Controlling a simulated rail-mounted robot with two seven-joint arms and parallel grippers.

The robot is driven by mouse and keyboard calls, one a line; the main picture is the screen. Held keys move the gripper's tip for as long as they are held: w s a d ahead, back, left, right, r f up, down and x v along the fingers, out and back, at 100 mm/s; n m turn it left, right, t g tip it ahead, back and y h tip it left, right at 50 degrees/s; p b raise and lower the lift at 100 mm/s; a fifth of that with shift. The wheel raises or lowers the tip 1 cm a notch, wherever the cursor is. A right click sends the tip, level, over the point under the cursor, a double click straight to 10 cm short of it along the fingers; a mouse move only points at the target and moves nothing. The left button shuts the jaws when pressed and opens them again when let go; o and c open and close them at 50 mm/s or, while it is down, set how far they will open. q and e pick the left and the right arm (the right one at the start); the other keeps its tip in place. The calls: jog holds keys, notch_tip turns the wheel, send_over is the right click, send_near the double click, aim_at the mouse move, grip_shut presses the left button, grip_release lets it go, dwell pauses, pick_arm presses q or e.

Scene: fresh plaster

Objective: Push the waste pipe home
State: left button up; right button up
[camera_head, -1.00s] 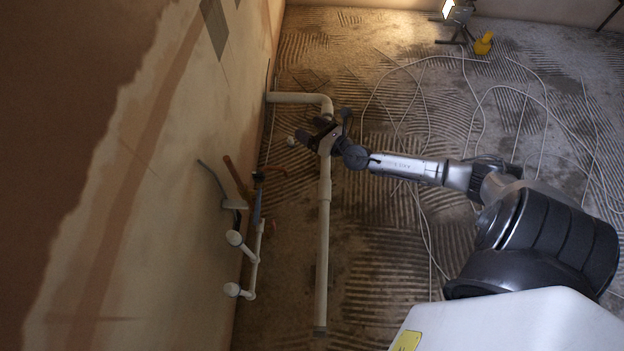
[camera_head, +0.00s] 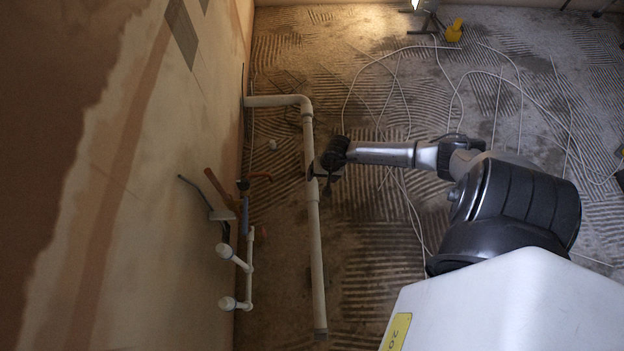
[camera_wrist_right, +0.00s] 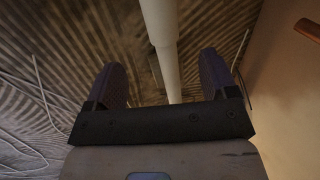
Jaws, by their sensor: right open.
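The waste pipe (camera_head: 316,240) is a long cream pipe that lies along the floor, apart from the wall. At its far end it meets an elbow (camera_head: 303,102), and a short arm runs from there to the wall. The lower end of the pipe has a grey tip. My right gripper (camera_head: 318,171) is at the pipe's upper middle and hides a short stretch of it. In the right wrist view the pipe (camera_wrist_right: 162,25) runs between the two open fingers, with a wider section farther out. I cannot tell whether a finger touches it. My left gripper is not in view.
Two white pipe stubs (camera_head: 232,303) and tools with orange and blue parts (camera_head: 243,200) stand by the wall left of the pipe. Loose pale cables (camera_head: 465,100) cross the ridged floor at right. A work lamp (camera_head: 424,22) and yellow object (camera_head: 454,31) are at the back.

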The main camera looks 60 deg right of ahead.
aim_at(314, 189)
jog(key=b+x, duration=0.6)
jog(key=x, duration=0.5)
jog(key=shift+a+f+b, duration=0.15)
jog(key=shift+f+b, duration=0.1)
jog(key=shift+b, duration=0.1)
jog(key=shift+b+x, duration=0.45)
jog(key=shift+x, duration=0.3)
